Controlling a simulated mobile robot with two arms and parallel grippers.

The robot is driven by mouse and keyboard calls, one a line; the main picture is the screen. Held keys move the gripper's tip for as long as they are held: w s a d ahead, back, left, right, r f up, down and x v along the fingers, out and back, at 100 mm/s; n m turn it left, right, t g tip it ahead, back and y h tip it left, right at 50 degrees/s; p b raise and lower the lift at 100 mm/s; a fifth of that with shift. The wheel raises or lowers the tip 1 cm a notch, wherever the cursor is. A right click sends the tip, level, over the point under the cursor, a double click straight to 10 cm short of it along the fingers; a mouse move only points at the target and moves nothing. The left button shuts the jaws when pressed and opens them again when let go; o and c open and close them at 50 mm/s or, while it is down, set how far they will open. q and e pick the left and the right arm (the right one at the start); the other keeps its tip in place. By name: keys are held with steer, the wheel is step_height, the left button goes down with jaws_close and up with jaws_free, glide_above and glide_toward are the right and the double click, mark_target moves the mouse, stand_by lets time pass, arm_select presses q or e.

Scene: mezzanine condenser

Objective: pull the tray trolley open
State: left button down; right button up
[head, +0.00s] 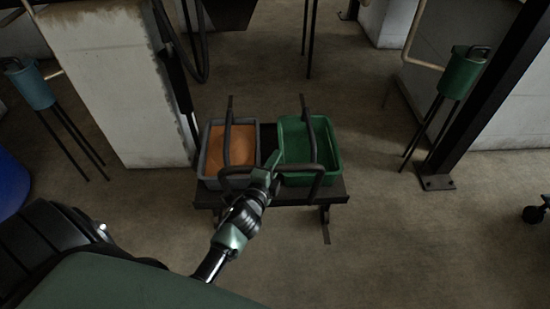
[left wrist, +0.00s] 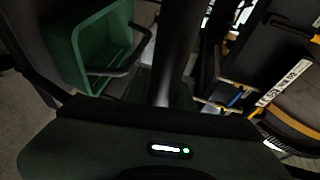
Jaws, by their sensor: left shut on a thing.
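The tray trolley (head: 338,190) is a low dark frame in the middle of the head view. It carries a grey tray (head: 205,165) with an orange-brown filling on the left and a green tray (head: 335,150), seemingly empty, on the right. The green tray also shows at upper left in the left wrist view (left wrist: 68,60). My right gripper is not in view.
A pale wall block (head: 115,85) stands close on the trolley's left. A dark post (head: 480,110) and a green bucket on a tripod (head: 461,75) stand at right. A blue bucket on a tripod (head: 30,85) stands at left. The floor right of the trolley is clear.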

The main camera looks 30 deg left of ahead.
arm_select(q)
steer(key=shift+f, duration=0.1)
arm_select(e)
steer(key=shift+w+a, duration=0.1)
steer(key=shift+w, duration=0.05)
arm_select(q)
steer(key=c, duration=1.2)
jaws_free()
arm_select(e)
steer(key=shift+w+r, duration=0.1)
arm_select(q)
steer(key=shift+s, duration=0.15)
steer(key=v, duration=0.7)
steer(key=shift+s, duration=0.3)
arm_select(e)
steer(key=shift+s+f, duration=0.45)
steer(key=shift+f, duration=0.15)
